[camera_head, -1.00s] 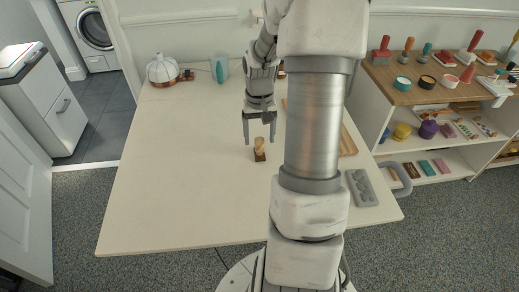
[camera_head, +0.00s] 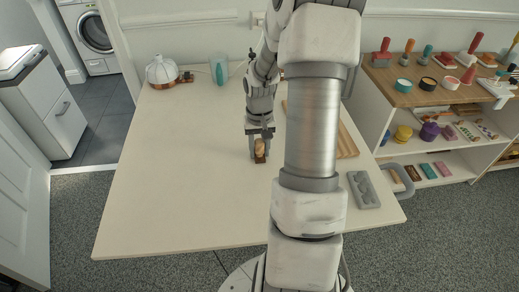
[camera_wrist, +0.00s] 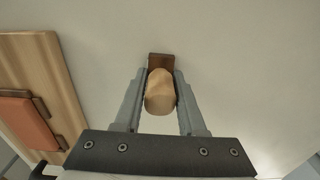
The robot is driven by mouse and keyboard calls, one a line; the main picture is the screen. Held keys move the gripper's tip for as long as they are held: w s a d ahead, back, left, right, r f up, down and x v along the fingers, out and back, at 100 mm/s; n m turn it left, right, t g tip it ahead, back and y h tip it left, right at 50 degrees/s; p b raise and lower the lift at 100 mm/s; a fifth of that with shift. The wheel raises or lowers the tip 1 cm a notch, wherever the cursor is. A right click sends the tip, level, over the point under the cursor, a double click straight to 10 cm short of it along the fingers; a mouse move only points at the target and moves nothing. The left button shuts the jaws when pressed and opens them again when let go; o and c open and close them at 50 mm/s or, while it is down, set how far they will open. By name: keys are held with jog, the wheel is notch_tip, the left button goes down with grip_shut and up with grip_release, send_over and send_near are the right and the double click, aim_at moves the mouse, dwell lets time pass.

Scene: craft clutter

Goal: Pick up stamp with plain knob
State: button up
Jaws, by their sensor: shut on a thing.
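The stamp (camera_head: 260,152) has a plain tan wooden knob and a dark brown base. It stands upright on the white table (camera_head: 180,190). My gripper (camera_head: 260,155) is lowered around it, with one finger on each side. In the wrist view the rounded knob (camera_wrist: 160,92) sits between the fingers of my gripper (camera_wrist: 160,88), which are shut on it. The brown base (camera_wrist: 161,60) shows beyond the knob. The stamp's underside is hidden.
A wooden board (camera_wrist: 42,75) with a reddish block (camera_wrist: 26,122) lies left in the wrist view. A grey moulded tray (camera_head: 363,189) lies at the table's right edge. Table left is clear.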

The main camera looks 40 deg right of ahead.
aim_at(260, 141)
jog(key=shift+r, duration=0.15)
grip_shut()
notch_tip(260, 141, up, 4)
jog(key=shift+d+r+p, duration=0.1)
jog(key=shift+r+p, duration=0.15)
jog(key=shift+p, duration=0.65)
jog(key=w+d+r+p, duration=0.2)
jog(key=d+r, duration=0.4)
jog(key=d, duration=0.5)
jog(key=shift+w, duration=0.5)
jog(key=shift+r, duration=0.1)
jog(key=shift+o, duration=2.4)
grip_release()
jog(key=c, duration=0.5)
jog(key=o, duration=0.5)
jog(key=c, duration=0.5)
jog(key=shift+o, duration=0.2)
